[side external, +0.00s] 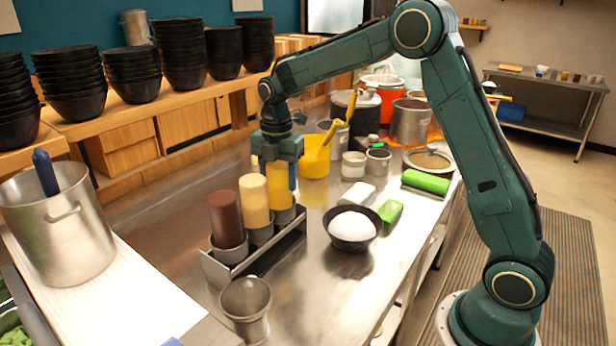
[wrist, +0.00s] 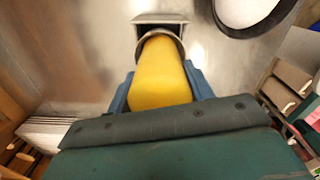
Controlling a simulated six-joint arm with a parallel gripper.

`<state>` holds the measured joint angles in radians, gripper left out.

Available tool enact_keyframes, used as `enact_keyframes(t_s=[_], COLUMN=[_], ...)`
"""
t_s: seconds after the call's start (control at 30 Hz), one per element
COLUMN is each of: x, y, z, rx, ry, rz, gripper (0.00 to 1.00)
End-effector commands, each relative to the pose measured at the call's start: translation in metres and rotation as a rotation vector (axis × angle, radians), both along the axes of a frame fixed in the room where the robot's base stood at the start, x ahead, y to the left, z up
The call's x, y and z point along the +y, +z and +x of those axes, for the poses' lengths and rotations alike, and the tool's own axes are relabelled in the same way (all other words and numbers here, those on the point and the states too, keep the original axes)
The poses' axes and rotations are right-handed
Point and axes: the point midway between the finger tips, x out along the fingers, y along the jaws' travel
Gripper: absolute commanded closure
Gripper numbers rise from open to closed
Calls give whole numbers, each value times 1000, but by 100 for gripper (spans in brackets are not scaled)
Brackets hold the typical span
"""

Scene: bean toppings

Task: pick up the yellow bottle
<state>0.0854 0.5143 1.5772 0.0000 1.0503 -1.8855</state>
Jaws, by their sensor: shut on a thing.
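The yellow bottle (side external: 279,184) stands upright in the far slot of a metal bottle rack (side external: 262,255) in the side view. My gripper (side external: 277,172) is above the rack with its blue fingers down around the bottle's sides, shut on it. In the wrist view the yellow bottle (wrist: 160,75) fills the space between the two blue fingers of my gripper (wrist: 160,92). Its far end is at a round metal holder (wrist: 176,38). I cannot tell whether the bottle has lifted within its holder.
A cream bottle (side external: 254,200) and a brown bottle (side external: 225,218) stand in the same rack, close beside. A black bowl of white contents (side external: 352,244) is to the right. A yellow container (side external: 315,160) stands behind. An empty metal cup (side external: 246,302) is in front.

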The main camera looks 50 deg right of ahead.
Motion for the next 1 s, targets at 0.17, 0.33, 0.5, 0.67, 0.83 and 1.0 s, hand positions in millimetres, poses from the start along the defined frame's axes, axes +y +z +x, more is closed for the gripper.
enact_keyframes(t_s=[0.17, 0.33, 0.5, 0.67, 0.83, 1.0], x=[0, 0, 0, 0, 0, 0], y=[2, 9, 27, 54, 90, 129], z=[0, 1, 1, 1, 1, 1], rx=[-2, -3, -5, -6, -8, -6], ry=[0, 0, 0, 0, 0, 0], rz=[-1, 0, -1, -1, 0, -1], gripper=[55, 55, 55, 55, 55, 55])
